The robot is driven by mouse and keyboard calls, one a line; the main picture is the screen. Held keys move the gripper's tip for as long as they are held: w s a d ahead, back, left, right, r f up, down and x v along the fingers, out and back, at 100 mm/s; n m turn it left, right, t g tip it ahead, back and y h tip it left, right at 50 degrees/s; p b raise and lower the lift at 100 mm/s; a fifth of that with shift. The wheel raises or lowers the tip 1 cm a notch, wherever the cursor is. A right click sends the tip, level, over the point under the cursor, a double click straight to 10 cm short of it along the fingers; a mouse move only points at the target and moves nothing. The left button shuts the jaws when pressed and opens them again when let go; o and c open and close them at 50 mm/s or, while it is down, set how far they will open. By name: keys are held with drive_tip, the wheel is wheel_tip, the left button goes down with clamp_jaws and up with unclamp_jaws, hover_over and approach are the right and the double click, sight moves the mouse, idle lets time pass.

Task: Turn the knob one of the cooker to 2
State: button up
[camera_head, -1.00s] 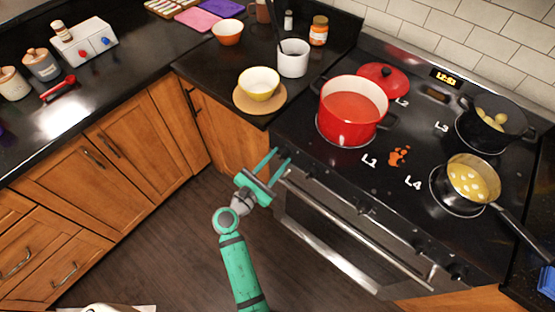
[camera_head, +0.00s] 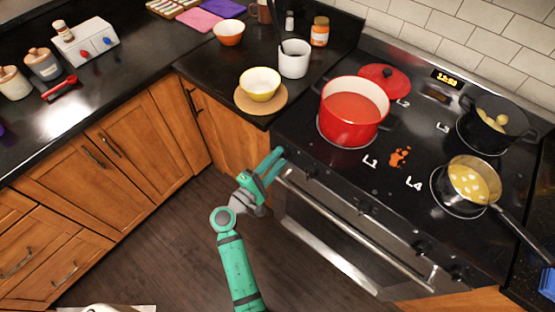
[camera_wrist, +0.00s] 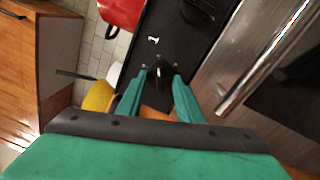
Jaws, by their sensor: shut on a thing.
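The cooker (camera_head: 400,190) has a row of black knobs along its front edge. My green gripper (camera_head: 277,157) is at the left end of that row. In the wrist view its fingertips (camera_wrist: 159,80) are on either side of the first black knob (camera_wrist: 160,68), and they are shut on it. A white "1" mark (camera_wrist: 153,40) shows on the panel just beyond this knob. The fingers mostly hide the knob in the head view. Its exact turn angle is hard to read.
A red pot (camera_head: 350,112) stands on the hob behind the knob. A yellow bowl (camera_head: 259,82) sits on a round board on the counter to the left. The oven handle (camera_head: 355,228) runs below the knobs. The floor in front is clear.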

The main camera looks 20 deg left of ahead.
drive_tip(key=m+h, duration=0.1)
drive_tip(key=m, duration=1.1)
drive_tip(key=shift+r, duration=0.15)
idle(0.5)
drive_tip(key=o, duration=1)
drive_tip(key=shift+o, duration=0.2)
drive_tip(key=shift+a, duration=0.1)
drive_tip(key=v, duration=1)
drive_tip(key=shift+s+a, duration=0.2)
drive_tip(key=shift+s, duration=0.15)
